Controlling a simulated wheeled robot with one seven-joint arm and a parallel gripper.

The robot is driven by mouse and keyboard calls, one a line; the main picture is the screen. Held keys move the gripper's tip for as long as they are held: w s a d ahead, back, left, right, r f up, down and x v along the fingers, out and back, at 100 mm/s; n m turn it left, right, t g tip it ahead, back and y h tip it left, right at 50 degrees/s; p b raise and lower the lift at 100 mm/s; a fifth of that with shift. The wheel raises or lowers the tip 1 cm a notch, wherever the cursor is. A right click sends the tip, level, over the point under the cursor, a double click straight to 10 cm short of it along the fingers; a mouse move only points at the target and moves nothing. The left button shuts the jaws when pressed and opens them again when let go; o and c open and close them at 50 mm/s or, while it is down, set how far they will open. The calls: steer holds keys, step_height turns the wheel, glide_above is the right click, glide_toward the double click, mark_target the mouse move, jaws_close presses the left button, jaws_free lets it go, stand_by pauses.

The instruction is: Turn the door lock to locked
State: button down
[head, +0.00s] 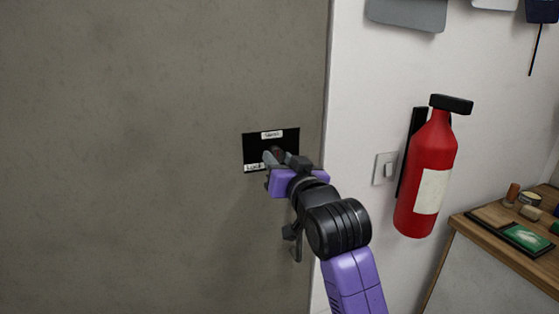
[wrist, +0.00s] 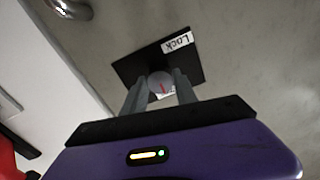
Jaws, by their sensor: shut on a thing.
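A black lock plate (head: 288,137) is mounted on the grey door (head: 130,150) near its right edge. It has a white label at the top, too small to read surely, and a white "Lock" label (head: 254,167) at lower left. In the wrist view the plate (wrist: 130,69) shows the "Lock" label (wrist: 178,42) upside down. A round grey knob (wrist: 158,78) with a red mark sits at the plate's middle. The mark lies on the knob's side away from the "Lock" label, near a partly hidden white label. My gripper (head: 273,156) is shut on the knob, one finger on each side.
A red fire extinguisher (head: 428,175) hangs on the white wall right of the door, beside a light switch (head: 385,168). A wooden counter (head: 470,226) with small items stands at far right. A metal fitting (wrist: 68,7) shows at the wrist view's upper left.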

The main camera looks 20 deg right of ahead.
steer(key=shift+n, duration=0.3)
steer(key=n+p, duration=0.1)
steer(key=n, duration=0.2)
steer(key=shift+r+n, duration=0.1)
steer(key=shift+n, duration=0.2)
steer(key=n, duration=0.4)
steer(key=shift+n, duration=0.3)
steer(key=n, duration=0.4)
steer(key=shift+d+n+p, duration=0.1)
steer(key=shift+n+p, duration=0.2)
steer(key=shift+p, duration=0.1)
steer(key=shift+n, duration=2.2)
steer(key=c, duration=1)
jaws_free()
steer(key=shift+o, duration=0.2)
